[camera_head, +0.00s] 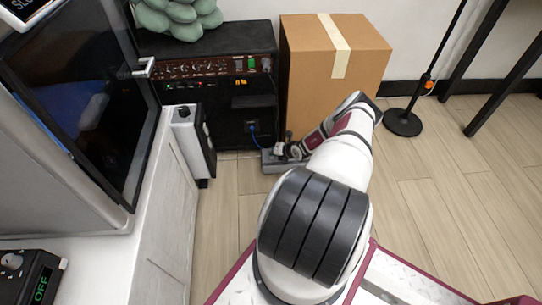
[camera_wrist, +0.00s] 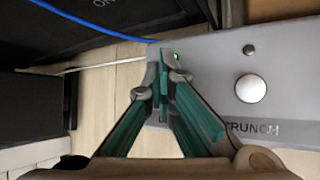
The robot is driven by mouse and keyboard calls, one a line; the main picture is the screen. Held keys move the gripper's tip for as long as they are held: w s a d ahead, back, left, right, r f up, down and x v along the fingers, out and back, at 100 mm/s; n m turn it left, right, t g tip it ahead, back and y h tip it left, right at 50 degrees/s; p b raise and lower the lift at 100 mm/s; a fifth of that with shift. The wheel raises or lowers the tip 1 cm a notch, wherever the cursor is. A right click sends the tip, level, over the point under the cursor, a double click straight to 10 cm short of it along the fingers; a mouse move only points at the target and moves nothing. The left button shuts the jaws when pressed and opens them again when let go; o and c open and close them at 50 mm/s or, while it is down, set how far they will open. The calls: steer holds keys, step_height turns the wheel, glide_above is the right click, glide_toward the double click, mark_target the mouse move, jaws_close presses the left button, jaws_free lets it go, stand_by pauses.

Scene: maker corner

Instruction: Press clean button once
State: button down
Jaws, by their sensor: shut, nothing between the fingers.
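A flat grey pedal (camera_wrist: 215,60) lies on the floor, seen close up in the wrist view. It has a large round silver button (camera_wrist: 251,88) beside the word CRUNCH, a small round knob (camera_wrist: 249,49) and a lit green light (camera_wrist: 176,56). My gripper (camera_wrist: 167,66) is shut and empty, with its teal fingertips over the pedal's left end, close to the green light. The fingers cover part of that end, and no clean label can be read. In the head view the pedal (camera_head: 271,166) shows at the amplifier's foot, with my gripper (camera_head: 281,151) over it.
A black amplifier (camera_head: 215,100) stands behind the pedal, with a blue cable (camera_head: 262,138) at its front. A cardboard box (camera_head: 308,95) stands to its right, and a stand with a round black base (camera_head: 402,124) is farther right. A white cabinet (camera_head: 165,215) is at left.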

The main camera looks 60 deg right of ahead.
steer(key=shift+r, duration=0.25)
steer(key=shift+r+p, duration=0.1)
steer(key=shift+p, duration=0.25)
step_height(320, 180, up, 6)
steer(key=p, duration=0.6)
stand_by(0.3)
